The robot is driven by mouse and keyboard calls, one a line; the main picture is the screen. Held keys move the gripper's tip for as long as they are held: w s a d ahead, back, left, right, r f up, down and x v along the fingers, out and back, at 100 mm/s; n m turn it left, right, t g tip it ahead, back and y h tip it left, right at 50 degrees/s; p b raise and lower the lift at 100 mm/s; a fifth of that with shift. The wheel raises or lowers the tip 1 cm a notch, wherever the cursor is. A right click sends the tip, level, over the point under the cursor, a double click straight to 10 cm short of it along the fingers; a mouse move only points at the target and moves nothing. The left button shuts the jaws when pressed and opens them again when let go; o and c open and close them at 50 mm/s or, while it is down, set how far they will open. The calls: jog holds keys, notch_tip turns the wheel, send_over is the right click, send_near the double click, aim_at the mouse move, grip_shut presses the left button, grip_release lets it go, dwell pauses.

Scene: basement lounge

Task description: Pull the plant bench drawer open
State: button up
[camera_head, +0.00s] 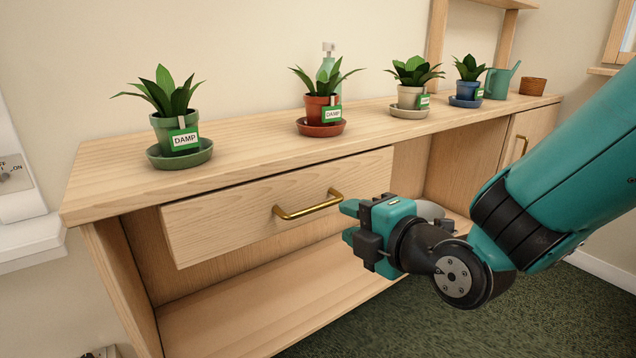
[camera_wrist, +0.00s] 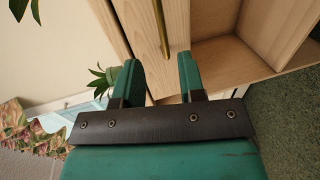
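The plant bench drawer (camera_head: 235,214) has a pale wood front that sits just below the bench top and looks shut or nearly so. In the wrist view, the handle (camera_wrist: 161,30) lies beyond the fingertips of my gripper (camera_wrist: 159,64), roughly in line with the gap. No touch shows.
On the bench top (camera_head: 250,137) stand several potted plants, two with easily read DAMP labels (camera_head: 184,139), plus a spray bottle and a watering can (camera_head: 501,80). An open shelf (camera_head: 265,305) runs below the drawer. A cabinet door (camera_head: 527,135) is at the right. Green carpet lies in front.

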aim_at(320, 208)
jog(key=p+x, duration=0.2)
jog(key=x, duration=0.6)
jog(key=shift+w+a+f+p, duration=0.2)
jog(key=shift+w+p, duration=0.1)
jog(key=shift+p, duration=0.1)
jog(key=shift+w+a+f, duration=0.1)
jog(key=shift+w+a, duration=0.2)
jog(key=shift+w, duration=0.25)
grip_shut()
